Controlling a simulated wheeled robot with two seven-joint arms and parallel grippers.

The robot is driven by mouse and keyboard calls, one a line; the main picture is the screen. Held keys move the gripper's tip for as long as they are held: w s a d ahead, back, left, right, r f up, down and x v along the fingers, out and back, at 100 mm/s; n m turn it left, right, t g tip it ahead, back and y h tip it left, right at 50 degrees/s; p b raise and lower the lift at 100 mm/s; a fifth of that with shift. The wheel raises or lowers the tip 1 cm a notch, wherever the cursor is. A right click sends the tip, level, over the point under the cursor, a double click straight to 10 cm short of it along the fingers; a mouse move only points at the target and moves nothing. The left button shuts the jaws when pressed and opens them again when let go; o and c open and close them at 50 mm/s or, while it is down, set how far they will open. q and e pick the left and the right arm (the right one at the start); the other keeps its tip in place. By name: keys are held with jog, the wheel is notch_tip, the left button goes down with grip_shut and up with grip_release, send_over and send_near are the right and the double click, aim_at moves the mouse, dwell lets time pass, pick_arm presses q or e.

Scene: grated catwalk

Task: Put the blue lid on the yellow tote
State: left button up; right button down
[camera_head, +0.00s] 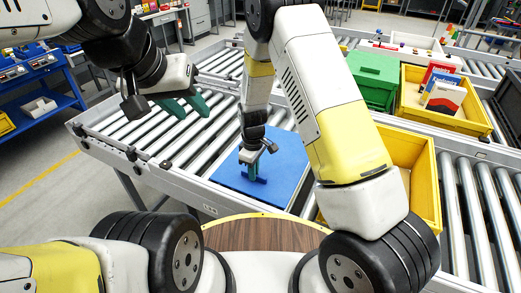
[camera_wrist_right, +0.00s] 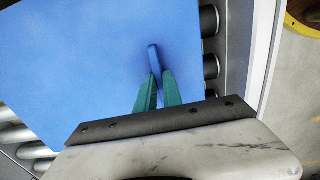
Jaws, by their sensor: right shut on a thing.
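The blue lid (camera_head: 226,173) is a flat square with an upright handle and appears to lie on the conveyor rollers. My right gripper (camera_head: 257,179) is above the lid, shut on its handle; the handle stands between the green fingertips in the wrist view (camera_wrist_right: 158,85). A yellow tote (camera_head: 425,160), open at the top, stands to the right of the lid; my right arm hides much of it. My left gripper (camera_head: 186,104) is open and empty above the rollers, to the left of the lid.
A green bin (camera_head: 373,80) and another yellow tote (camera_head: 411,102) holding boxes (camera_head: 443,96) stand behind. Bare rollers (camera_head: 150,125) lie left of the lid, and more lie right of the near tote. A blue cart (camera_head: 40,75) stands at far left.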

notch_tip(320, 180, up, 30)
jog(key=shift+f, duration=0.15)
dwell(1.0)
